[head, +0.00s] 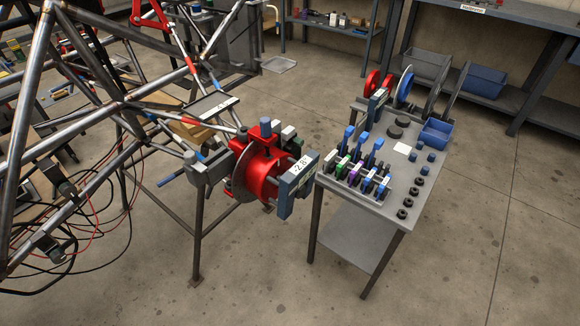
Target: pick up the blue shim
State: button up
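A row of coloured shim-like pieces stands in a dark rack on the front left part of a grey cart top (400,172). Along the row I see white, a green piece (342,168), a purple piece (354,173) and a blue piece (383,188) at the right end. This blue piece looks like the blue shim, but it is small in view. Taller blue upright parts (377,145) stand just behind the row, so I cannot tell for sure which one is the shim. My gripper does not show in the head view.
A blue bin (436,132), red and blue discs and several dark round parts are on the cart. Floor in front is clear.

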aim_at(369, 179)
jog(key=i+j+z, duration=0.2)
jog(key=i+j, duration=1)
